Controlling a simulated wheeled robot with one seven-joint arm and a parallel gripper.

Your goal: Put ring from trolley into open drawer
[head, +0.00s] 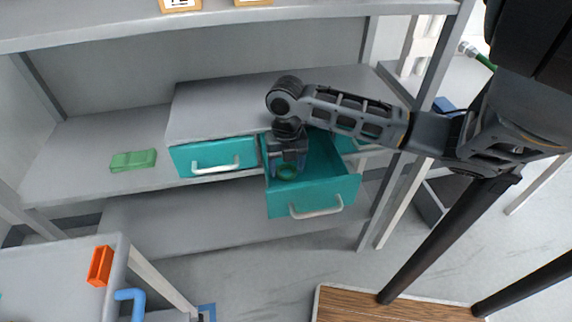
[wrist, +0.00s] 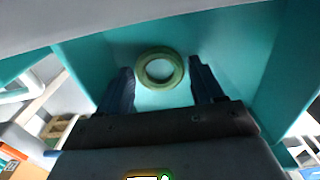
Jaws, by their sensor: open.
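A green ring (wrist: 140,70) lies flat on the floor of the open teal drawer (head: 315,196). In the head view the ring (head: 288,173) shows just beneath my gripper. My gripper (head: 288,172) points down into the drawer. In the wrist view my gripper (wrist: 160,82) is open, its two dark fingers on either side of the ring with gaps between, apart from it. The drawer's inside wall (wrist: 265,50) shows around the ring in the wrist view. The exact height of the fingertips above the drawer floor is hard to tell.
A closed teal drawer (head: 215,157) sits left of the open one. A green block (head: 133,160) lies on the shelf (head: 75,165). A trolley (head: 60,285) at lower left carries an orange block (head: 100,266). The shelf's top board overhangs the unit.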

